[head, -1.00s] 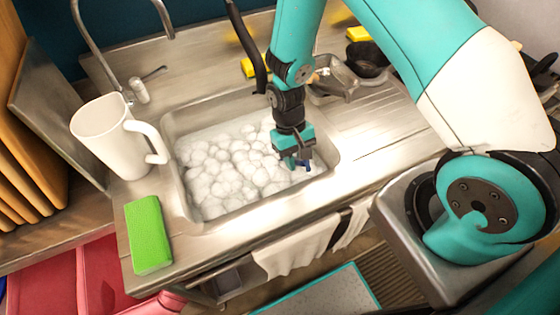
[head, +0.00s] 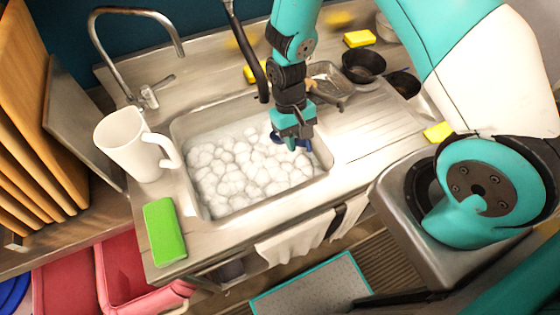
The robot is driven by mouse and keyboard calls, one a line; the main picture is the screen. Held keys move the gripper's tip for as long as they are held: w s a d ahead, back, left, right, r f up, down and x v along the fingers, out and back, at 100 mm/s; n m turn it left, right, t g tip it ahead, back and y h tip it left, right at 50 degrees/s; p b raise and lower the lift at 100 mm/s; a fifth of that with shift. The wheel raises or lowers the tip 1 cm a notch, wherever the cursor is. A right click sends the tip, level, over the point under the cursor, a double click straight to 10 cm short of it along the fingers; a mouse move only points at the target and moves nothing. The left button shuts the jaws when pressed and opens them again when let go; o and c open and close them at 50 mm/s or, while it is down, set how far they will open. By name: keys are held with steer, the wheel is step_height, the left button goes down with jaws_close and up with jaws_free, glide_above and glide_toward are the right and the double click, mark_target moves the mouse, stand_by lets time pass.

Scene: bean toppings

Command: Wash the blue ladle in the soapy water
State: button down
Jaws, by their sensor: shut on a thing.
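The sink (head: 181,140) is filled with white soapy foam (head: 240,175). My gripper (head: 293,138) is over the right side of the sink, close to its right edge. It is shut on the blue ladle (head: 276,139), of which only small dark blue parts show beside and below the fingers. The rest of the ladle is hidden by my gripper or the foam, and I cannot tell how deep it reaches.
A white pitcher (head: 122,145) stands left of the sink, with a green sponge (head: 164,231) in front of it. The tap (head: 136,50) arches behind.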

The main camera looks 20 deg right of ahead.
steer(key=shift+r+p, duration=2.15)
steer(key=shift+r, duration=1)
steer(key=shift+f, duration=0.1)
